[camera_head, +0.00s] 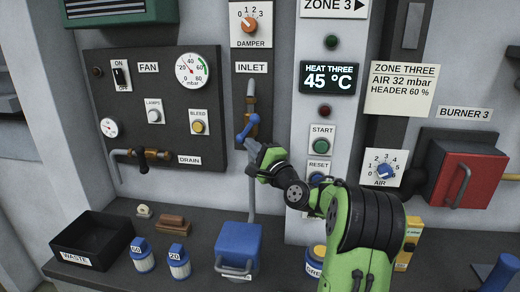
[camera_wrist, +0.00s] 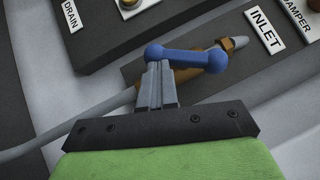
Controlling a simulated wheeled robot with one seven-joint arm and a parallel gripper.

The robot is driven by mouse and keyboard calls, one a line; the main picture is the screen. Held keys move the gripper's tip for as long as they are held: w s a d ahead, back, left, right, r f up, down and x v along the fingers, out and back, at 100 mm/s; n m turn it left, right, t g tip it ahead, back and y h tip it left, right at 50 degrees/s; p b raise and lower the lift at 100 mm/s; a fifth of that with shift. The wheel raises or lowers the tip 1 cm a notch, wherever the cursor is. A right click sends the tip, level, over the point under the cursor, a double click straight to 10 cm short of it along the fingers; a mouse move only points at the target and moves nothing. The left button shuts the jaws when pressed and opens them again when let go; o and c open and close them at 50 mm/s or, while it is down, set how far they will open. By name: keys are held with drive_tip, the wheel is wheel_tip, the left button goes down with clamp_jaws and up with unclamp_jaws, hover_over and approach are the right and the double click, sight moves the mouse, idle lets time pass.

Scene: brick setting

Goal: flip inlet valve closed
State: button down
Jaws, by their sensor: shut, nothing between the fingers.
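The inlet valve has a blue handle (camera_head: 246,127) with rounded ends, on a brass body (camera_head: 251,124) in a vertical grey pipe below the INLET label. The handle slants across the pipe, its free end low and to the left. In the wrist view the blue handle (camera_wrist: 190,57) lies at an angle to the pipe, with the brass body (camera_wrist: 203,70) behind it. My gripper (camera_head: 256,147) is just below the handle. In the wrist view my gripper (camera_wrist: 157,68) is shut and empty, its fingertips at the handle's free end. Whether they touch it I cannot tell.
The fan panel (camera_head: 152,100) with its drain valve (camera_head: 143,166) is left of the inlet pipe. The START button (camera_head: 321,146) is to the right. A blue bin (camera_head: 238,244) and a black waste tray (camera_head: 93,240) stand on the shelf below.

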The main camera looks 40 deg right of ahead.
sight(238, 138)
drive_tip(key=m+t+h+b, duration=0.1)
drive_tip(key=m+h, duration=0.1)
drive_tip(key=m, duration=0.1)
drive_tip(key=w+a+m+t+h+b, duration=0.1)
drive_tip(key=m+h, duration=0.2)
drive_tip(key=m, duration=0.1)
drive_tip(key=w+a+m+t+h+b, duration=0.1)
drive_tip(key=m+h, duration=0.1)
drive_tip(key=m, duration=0.2)
drive_tip(key=shift+w+f+h+b, duration=0.2)
drive_tip(key=shift+h+b, duration=0.15)
drive_tip(key=shift+h, duration=0.05)
drive_tip(key=shift+a+r+m+h, duration=0.1)
drive_tip(key=shift+m+h, duration=0.3)
drive_tip(key=shift+m, duration=0.1)
drive_tip(key=shift+w+r, duration=0.1)
drive_tip(key=shift+w+a, duration=0.1)
drive_tip(key=shift+a, duration=0.05)
